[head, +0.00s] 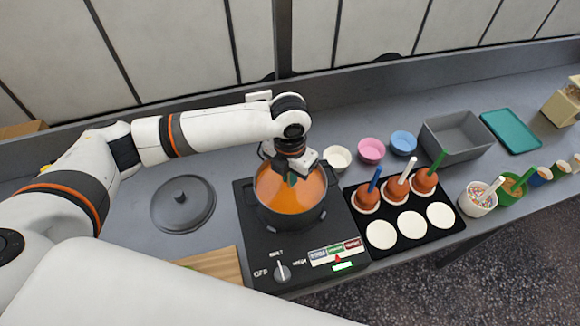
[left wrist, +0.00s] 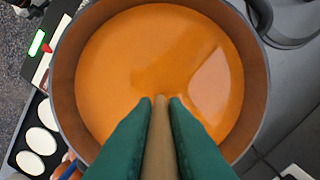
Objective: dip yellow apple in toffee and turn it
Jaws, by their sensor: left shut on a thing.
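The dark pot (head: 263,217) of orange toffee (head: 285,203) stands on the black hob (head: 252,247). My left gripper (head: 292,180) is over the pot, pointing down. In the left wrist view its green fingers (left wrist: 160,103) are shut on a tan stick (left wrist: 160,140) directly above the toffee (left wrist: 110,70). No yellow apple shows in either view; whatever is below the stick is hidden by the fingers or the toffee. My right gripper is not in view.
Right of the hob, a black tray (head: 397,212) holds three brown coated apples with blue, white and green sticks, and bare white discs. A pot lid (head: 183,203) lies left. A wooden board (head: 222,264) is at front left. Small bowls and a grey bin (head: 457,140) stand behind.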

